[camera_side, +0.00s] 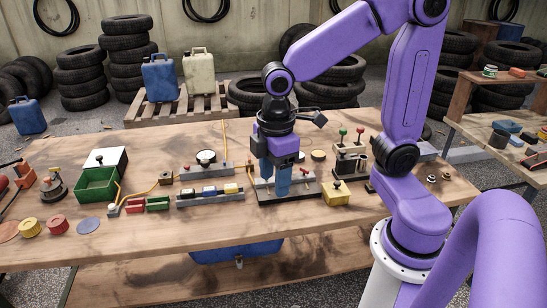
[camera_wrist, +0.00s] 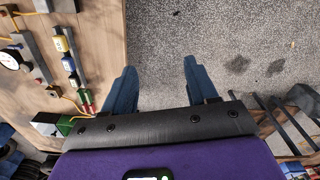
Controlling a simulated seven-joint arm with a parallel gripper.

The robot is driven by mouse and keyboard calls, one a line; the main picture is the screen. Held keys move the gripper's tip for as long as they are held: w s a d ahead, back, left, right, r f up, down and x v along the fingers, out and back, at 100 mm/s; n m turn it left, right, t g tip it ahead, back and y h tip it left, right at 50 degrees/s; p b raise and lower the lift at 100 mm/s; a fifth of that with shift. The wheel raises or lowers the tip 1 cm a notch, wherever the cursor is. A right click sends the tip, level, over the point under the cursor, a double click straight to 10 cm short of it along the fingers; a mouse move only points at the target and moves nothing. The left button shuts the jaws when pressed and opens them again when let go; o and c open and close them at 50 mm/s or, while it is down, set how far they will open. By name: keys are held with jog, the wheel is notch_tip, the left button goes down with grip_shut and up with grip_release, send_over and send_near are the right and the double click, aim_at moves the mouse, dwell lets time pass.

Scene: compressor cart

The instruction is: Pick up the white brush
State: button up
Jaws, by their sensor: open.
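I cannot make out a white brush in either view. My gripper (camera_side: 274,190) is over the front middle of the workbench, pointing down, in front of a dark fixture block. In the wrist view my gripper (camera_wrist: 159,66) shows two blue fingers spread apart with nothing between them. Behind the fingers there lie the bench's edge and the grey floor. The fingers hide part of the bench items behind them in the side view.
The wooden workbench (camera_side: 150,230) holds a green bin (camera_side: 97,186), a grey rail with coloured blocks (camera_side: 210,194), a yellow block (camera_side: 336,194) and a lever fixture (camera_side: 350,158). The bench's front strip is mostly bare. A side shelf (camera_side: 490,130) stands at right.

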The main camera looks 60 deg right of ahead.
jog(key=w+d+f, duration=0.1)
jog(key=w+d, duration=0.5)
jog(key=w, duration=0.4)
jog(key=w+d+f, duration=0.1)
jog(key=w+d, duration=0.5)
jog(key=w, duration=0.5)
jog(key=w+d+f, duration=0.2)
jog(key=d+f, duration=0.1)
jog(key=d, duration=1)
jog(key=w+d+f, duration=0.3)
jog(key=d, duration=1)
notch_tip(320, 180, down, 12)
jog(key=shift+s+a+r, duration=0.1)
jog(key=shift+s, duration=0.05)
jog(key=shift+s+d+f, duration=0.1)
jog(key=shift+d+f, duration=0.05)
jog(key=shift+f, duration=1.25)
jog(key=shift+d+f, duration=0.1)
jog(key=shift+f, duration=1.25)
grip_shut()
